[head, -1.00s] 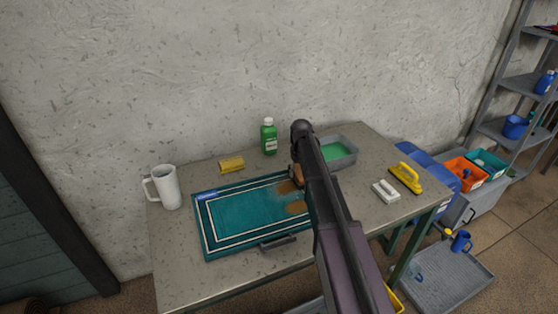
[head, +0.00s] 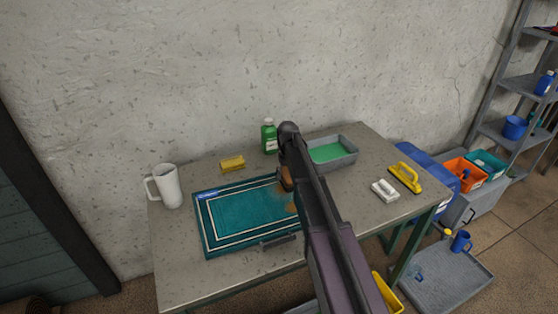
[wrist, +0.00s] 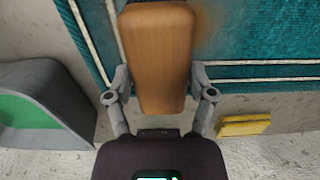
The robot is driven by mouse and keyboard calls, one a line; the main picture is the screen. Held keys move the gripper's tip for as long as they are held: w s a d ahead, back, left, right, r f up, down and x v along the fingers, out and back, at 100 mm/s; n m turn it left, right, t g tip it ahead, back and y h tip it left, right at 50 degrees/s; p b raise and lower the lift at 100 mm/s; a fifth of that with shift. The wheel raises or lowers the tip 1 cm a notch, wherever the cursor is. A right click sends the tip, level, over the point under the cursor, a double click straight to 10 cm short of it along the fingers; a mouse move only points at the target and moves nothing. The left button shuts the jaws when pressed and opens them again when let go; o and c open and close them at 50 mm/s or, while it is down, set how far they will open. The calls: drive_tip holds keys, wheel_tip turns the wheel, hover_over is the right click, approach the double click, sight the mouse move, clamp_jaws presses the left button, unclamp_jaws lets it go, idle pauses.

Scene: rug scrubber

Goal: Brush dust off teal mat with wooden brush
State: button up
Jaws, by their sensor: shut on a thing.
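The wooden brush (wrist: 158,50) is held between the two fingers of my gripper (wrist: 160,88) in the wrist view, its brown back toward the camera. It lies over the edge of the teal mat (wrist: 265,35); its bristles are hidden. In the head view, a sliver of the brush (head: 286,178) shows beside my arm at the right part of the mat (head: 232,218). Brown dust (head: 287,191) shows on the mat there, partly covered by my arm. A faint brown smear (wrist: 206,20) shows beside the brush in the wrist view.
A grey tray with green liquid (head: 345,162) stands right of my arm. A green bottle (head: 269,137) and yellow sponge (head: 232,164) are behind the mat; a white mug (head: 167,188) is left. A white brush (head: 385,190) and yellow-handled tool (head: 406,178) lie right.

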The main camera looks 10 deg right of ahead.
drive_tip(key=d, duration=0.2)
drive_tip(key=w+d, duration=0.1)
drive_tip(key=d, duration=0.1)
drive_tip(key=shift+d, duration=0.45)
drive_tip(key=a, duration=0.2)
drive_tip(key=s+a, duration=0.1)
drive_tip(key=a, duration=0.2)
drive_tip(key=s+a, duration=0.1)
drive_tip(key=a, duration=0.2)
drive_tip(key=shift+a+r, duration=0.1)
drive_tip(key=shift+a, duration=0.05)
wheel_tip(320, 180, up, 2)
drive_tip(key=shift+r+p, duration=0.15)
drive_tip(key=shift+p, duration=1.05)
wheel_tip(320, 180, up, 5)
drive_tip(key=p, duration=0.5)
drive_tip(key=shift+d, duration=0.2)
wheel_tip(320, 180, down, 7)
drive_tip(key=b, duration=0.6)
drive_tip(key=shift+r+b, duration=0.1)
drive_tip(key=shift+b, duration=0.3)
